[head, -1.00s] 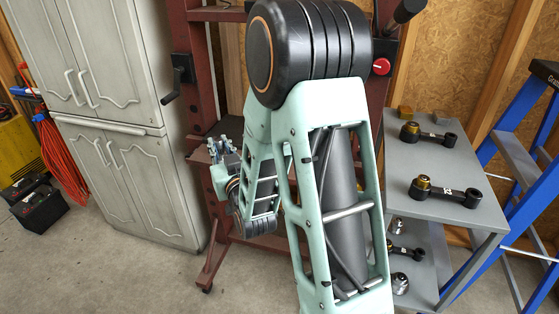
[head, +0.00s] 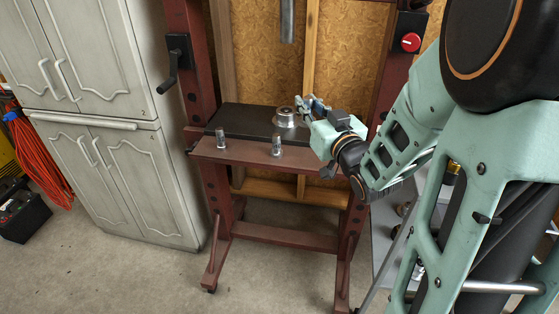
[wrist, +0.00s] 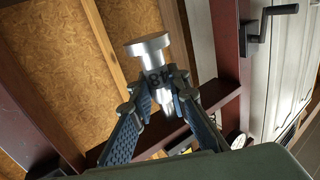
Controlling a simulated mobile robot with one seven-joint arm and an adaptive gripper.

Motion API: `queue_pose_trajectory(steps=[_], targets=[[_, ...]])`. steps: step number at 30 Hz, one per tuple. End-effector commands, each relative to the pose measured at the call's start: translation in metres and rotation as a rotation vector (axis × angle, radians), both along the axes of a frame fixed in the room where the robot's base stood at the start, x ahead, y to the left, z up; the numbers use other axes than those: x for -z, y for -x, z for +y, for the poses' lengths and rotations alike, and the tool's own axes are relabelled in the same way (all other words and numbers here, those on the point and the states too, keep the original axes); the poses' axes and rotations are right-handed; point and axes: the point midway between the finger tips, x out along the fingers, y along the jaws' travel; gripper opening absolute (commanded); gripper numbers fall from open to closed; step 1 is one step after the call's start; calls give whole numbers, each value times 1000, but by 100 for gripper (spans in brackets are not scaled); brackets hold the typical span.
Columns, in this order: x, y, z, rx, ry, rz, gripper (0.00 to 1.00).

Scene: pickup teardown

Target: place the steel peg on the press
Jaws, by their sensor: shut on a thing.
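My gripper (wrist: 158,98) is shut on the steel peg (wrist: 152,52), seen close in the wrist view. The peg has a wide disc head, a narrower body with dark markings between the fingers, and a tapered tip. In the head view my gripper (head: 314,104) is at the right part of the press bed. The press (head: 245,151) has a dark red frame with a black plate (head: 245,119) on its bed. A round steel piece (head: 286,117) shows on or just above the plate, beside the fingers. I cannot tell whether it is the held peg.
Two small steel cylinders (head: 220,139) (head: 277,145) stand along the bed's front. The press ram (head: 287,20) hangs above the plate. A crank (head: 168,85) sticks out from the left post. A grey cabinet (head: 110,165) stands left. The plate's left half is clear.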

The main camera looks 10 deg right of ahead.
Motion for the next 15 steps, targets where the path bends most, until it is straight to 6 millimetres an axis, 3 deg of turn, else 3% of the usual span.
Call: queue_pose_trajectory(steps=[9,15], targets=[[1,62,-7,-182,0,-3,0],[9,89,-7,-241,-1,-2,0]])
